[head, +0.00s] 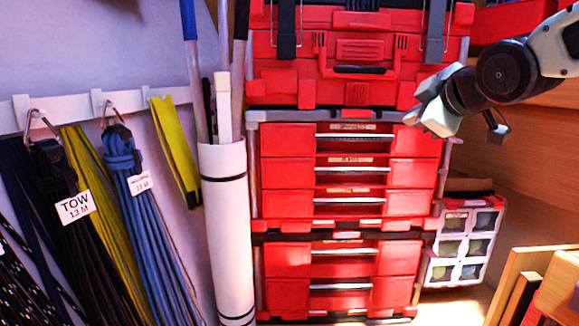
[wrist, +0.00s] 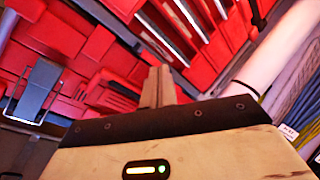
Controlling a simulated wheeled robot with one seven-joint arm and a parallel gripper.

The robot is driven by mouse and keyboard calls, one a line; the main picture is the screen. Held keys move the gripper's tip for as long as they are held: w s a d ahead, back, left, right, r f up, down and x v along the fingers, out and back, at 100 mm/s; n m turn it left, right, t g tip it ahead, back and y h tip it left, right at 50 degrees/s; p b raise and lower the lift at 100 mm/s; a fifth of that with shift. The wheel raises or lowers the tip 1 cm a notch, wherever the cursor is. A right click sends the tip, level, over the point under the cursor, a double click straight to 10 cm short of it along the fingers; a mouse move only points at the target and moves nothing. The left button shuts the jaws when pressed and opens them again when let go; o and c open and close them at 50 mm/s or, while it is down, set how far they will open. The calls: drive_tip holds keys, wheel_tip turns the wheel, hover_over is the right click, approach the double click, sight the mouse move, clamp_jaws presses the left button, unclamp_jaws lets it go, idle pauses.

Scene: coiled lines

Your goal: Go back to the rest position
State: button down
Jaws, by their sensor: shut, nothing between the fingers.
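My gripper (head: 437,103) is at the upper right of the head view, at the end of my arm, in front of the right side of the red tool boxes. In the wrist view my gripper (wrist: 158,86) points toward the red boxes, its fingers together with nothing between them. The red tool box stack (head: 352,205) fills the middle of the head view. It has several drawers with metal handles, and a latched case (head: 358,50) on top. My gripper appears apart from the boxes, though the exact gap is hard to judge.
Coiled lines hang from a white rail (head: 75,105) at the left: a black one tagged TOW (head: 60,180), a blue one (head: 135,185) and yellow ones. A white tube (head: 228,230) holds poles. A small compartment organizer (head: 465,245) and wooden boards (head: 520,285) stand at the right.

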drive_tip(key=s+a+f+m+g+p, duration=0.2)
drive_tip(key=s+a+f+g, duration=0.2)
drive_tip(key=s+a+f, duration=0.4)
drive_tip(key=s+f+m+g+p, duration=0.1)
drive_tip(key=s+f+g, duration=0.2)
drive_tip(key=s, duration=0.5)
drive_tip(key=s+f+m+g+h+p, duration=0.1)
drive_tip(key=s+f+g, duration=0.2)
drive_tip(key=s+f, duration=0.2)
drive_tip(key=s+a+f+m+g, duration=0.1)
drive_tip(key=s+f+g, duration=0.2)
drive_tip(key=s, duration=0.8)
drive_tip(key=shift+s+f+h+p, duration=0.3)
drive_tip(key=shift+f+p, duration=0.1)
drive_tip(key=shift+f, duration=0.5)
drive_tip(key=shift+a, duration=0.1)
